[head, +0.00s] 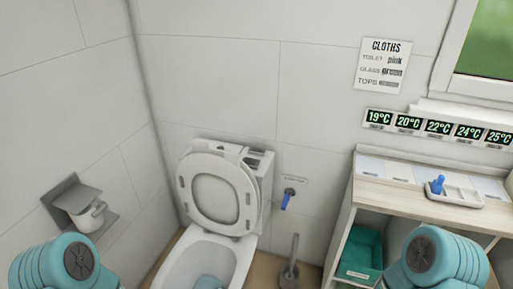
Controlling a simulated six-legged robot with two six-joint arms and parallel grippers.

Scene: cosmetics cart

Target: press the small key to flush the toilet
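The white toilet (196,262) stands against the back wall with its lid and seat (216,192) raised against the cistern. Dark flush keys (253,160) show on top of the cistern, at its right side; they are too small here to tell the small key from the large one. My left and right arms show only as teal rounded parts at the bottom left and bottom right corners.
A paper holder (78,202) is on the left wall. A blue-handled valve (287,198) and a toilet brush (290,268) are right of the toilet. A wooden cabinet (400,196) carries a tray (465,195) with a blue item; a teal bin (361,254) sits inside.

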